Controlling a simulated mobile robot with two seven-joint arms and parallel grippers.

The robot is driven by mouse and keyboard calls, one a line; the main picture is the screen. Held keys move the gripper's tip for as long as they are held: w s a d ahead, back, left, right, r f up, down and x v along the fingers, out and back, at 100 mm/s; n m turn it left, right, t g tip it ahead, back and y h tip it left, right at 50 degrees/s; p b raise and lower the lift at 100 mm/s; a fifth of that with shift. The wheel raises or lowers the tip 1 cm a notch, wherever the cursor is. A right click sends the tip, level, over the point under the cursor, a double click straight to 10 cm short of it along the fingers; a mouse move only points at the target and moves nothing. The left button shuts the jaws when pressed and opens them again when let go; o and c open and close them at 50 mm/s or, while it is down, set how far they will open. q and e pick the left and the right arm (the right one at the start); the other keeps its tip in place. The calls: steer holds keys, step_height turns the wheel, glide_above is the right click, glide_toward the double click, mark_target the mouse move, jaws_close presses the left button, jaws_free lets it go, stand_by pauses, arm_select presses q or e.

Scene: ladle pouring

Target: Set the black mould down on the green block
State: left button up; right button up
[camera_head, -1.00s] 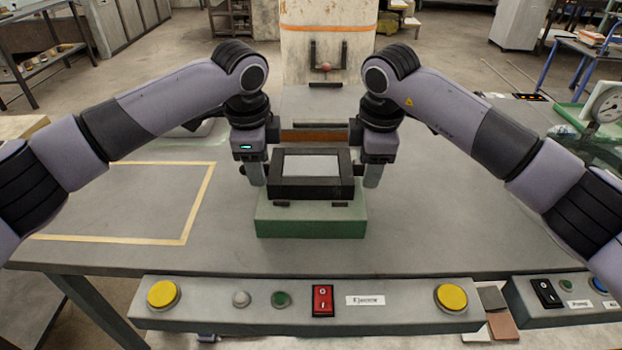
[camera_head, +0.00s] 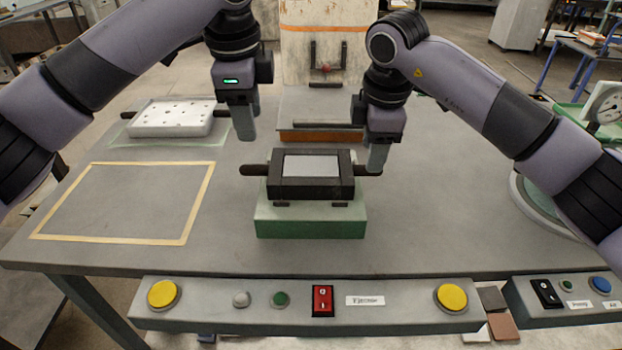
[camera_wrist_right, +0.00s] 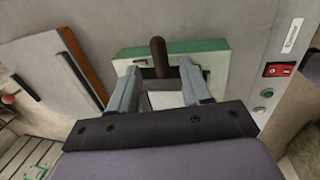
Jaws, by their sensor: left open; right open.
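The black mould (camera_head: 311,192) with a light grey top panel rests on the green block (camera_head: 311,226) in the middle of the table. Its dark handles stick out left and right. My left gripper (camera_head: 245,125) is open and empty, raised above and behind the left handle. My right gripper (camera_head: 377,160) is open near the right handle. In the right wrist view, the handle (camera_wrist_right: 159,55) shows between the spread fingers of the right gripper (camera_wrist_right: 158,82), with the green block (camera_wrist_right: 200,48) behind. Whether the fingers touch the handle cannot be told.
A white perforated mould (camera_head: 171,118) with handles lies at the back left. A yellow taped rectangle (camera_head: 183,240) marks empty table at the left. A control panel with yellow buttons (camera_head: 164,294) and a red switch (camera_head: 322,300) runs along the front edge. A gauge (camera_head: 606,105) stands at the right.

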step_height(320, 180, up, 7)
steer(key=s, duration=0.1)
steer(key=shift+s+r, duration=0.2)
steer(key=shift+s, duration=0.05)
stand_by(0.3)
